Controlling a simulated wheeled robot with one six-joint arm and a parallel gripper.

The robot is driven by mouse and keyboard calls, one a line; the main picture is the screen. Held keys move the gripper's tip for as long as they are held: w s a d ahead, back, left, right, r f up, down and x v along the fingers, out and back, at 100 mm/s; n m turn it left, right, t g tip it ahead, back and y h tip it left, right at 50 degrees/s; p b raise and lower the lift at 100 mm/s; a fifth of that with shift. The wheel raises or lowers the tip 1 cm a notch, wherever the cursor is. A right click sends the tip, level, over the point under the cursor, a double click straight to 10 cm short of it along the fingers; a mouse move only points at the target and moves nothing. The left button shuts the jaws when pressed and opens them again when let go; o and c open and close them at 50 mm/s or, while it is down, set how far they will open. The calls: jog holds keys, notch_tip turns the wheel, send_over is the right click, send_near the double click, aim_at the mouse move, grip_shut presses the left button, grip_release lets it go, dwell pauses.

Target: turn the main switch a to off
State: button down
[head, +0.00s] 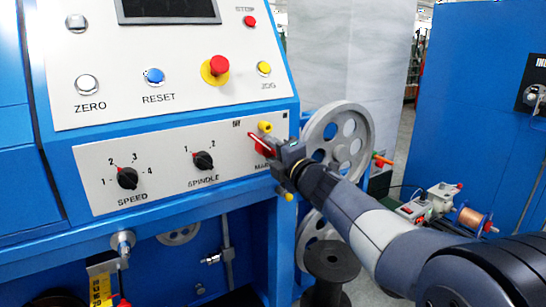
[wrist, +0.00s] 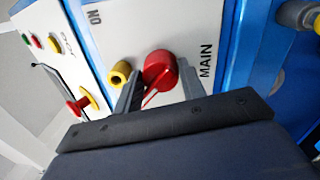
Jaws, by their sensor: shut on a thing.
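The main switch is a red rotary knob (head: 261,142) at the right end of the white lower panel on the blue machine. It also shows in the wrist view (wrist: 159,69), beside the word MAIN. A white line on the knob points down-left in the wrist view. In the head view the red handle slants toward the upper left. My gripper (head: 276,151) reaches in from the right and covers part of the knob and its label. In the wrist view my gripper's fingers (wrist: 160,88) stand on both sides of the knob, shut on it.
A yellow cylindrical part (wrist: 120,73) sits close beside one finger. The SPINDLE knob (head: 203,161) and SPEED knob (head: 127,178) are to the left. The red emergency button (head: 217,66) is above. A grey pulley wheel (head: 338,140) stands just behind my gripper.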

jog(key=shift+s+a+f+n, duration=0.1)
jog(key=shift+a+f+n, duration=0.1)
jog(key=shift+n, duration=0.1)
jog(key=c, duration=0.9)
grip_release()
jog(key=shift+r, duration=0.1)
jog(key=shift+s, duration=0.1)
